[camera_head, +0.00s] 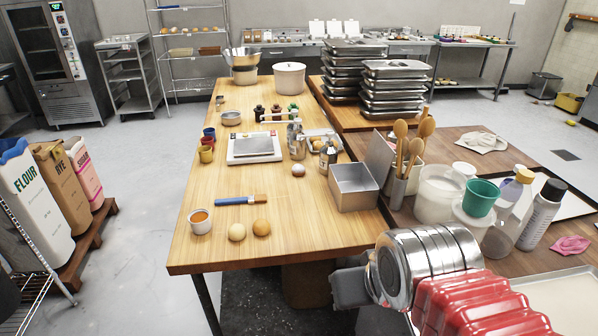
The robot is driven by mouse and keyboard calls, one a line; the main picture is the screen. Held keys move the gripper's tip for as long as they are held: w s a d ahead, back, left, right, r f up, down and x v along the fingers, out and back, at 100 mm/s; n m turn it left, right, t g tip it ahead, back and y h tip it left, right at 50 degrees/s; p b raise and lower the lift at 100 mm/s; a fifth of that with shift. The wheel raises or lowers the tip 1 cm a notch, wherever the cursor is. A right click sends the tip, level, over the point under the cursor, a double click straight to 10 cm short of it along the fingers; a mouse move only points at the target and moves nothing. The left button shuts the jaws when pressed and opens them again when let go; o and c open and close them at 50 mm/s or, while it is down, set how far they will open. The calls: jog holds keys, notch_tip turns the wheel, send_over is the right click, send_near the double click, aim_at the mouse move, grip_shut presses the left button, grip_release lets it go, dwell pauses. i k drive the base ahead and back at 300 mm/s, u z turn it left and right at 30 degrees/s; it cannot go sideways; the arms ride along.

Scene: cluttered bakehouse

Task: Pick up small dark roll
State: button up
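Two small round rolls sit side by side near the front of the wooden table (215,255). The left roll (237,232) is pale tan, and the right roll (262,227) is a slightly deeper golden brown. No clearly dark roll stands out on this table. My arm enters at the lower right, and my gripper (348,286), a grey part at its end, is near the table's front right corner, apart from the rolls. Its fingers are not clear enough to show whether it is open or shut.
A cup with orange contents (200,221) and a blue-handled brush (241,200) lie close to the rolls. A metal pan (353,187) and a wooden-spoon holder (396,188) stand to the right. A scale (255,149) is behind.

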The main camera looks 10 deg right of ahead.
aim_at(298, 170)
jog(key=i, duration=1)
